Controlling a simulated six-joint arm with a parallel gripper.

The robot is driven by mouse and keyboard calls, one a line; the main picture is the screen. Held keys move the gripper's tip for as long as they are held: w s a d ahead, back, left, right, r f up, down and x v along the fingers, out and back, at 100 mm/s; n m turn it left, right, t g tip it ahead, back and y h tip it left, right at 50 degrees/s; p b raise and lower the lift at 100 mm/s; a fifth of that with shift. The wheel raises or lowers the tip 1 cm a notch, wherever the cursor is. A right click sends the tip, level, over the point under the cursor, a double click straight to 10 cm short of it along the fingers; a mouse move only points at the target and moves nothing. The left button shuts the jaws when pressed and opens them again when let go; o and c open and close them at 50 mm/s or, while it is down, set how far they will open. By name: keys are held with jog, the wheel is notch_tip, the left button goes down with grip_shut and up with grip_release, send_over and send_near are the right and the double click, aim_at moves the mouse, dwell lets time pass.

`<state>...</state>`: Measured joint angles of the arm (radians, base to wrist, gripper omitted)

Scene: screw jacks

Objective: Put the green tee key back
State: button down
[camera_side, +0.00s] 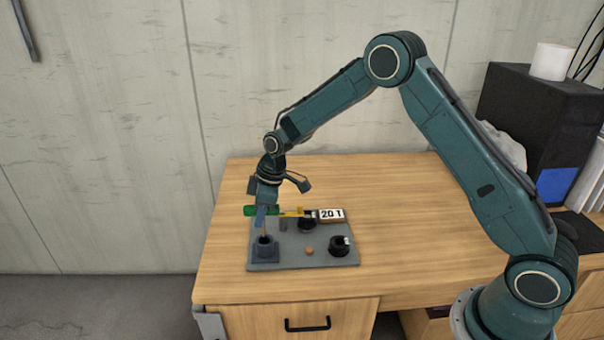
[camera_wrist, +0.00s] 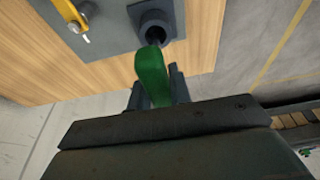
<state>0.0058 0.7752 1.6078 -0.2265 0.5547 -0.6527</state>
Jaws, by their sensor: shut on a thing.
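The green tee key (camera_side: 249,210) is held crosswise by its handle in my gripper (camera_side: 262,214), at the left of the grey plate. In the wrist view its green handle (camera_wrist: 151,76) stands between the two fingers of my gripper (camera_wrist: 157,90). A dark block with a round socket (camera_side: 265,250) is at the plate's front left corner, right below the key. The block also shows in the wrist view (camera_wrist: 172,18), just beyond the handle. A thin shank appears to run down toward the socket; I cannot tell whether its tip is inside.
The grey plate (camera_side: 290,259) also carries a yellow arm (camera_side: 292,212), a dark round jack (camera_side: 339,246), another dark round part (camera_side: 307,225) and a small orange-brown knob (camera_side: 309,251). A display reading 201 (camera_side: 331,215) stands behind. The wooden desk (camera_side: 410,220) is clear to the right.

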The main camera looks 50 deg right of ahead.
jog(key=shift+f, duration=0.25)
jog(key=c, duration=1.2)
grip_release()
jog(key=v, duration=1.2)
jog(key=shift+d+r, duration=0.1)
jog(key=shift+r, duration=0.25)
jog(key=shift+s+d+r, duration=0.1)
jog(key=shift+s+r, duration=0.05)
jog(key=shift+r, duration=0.35)
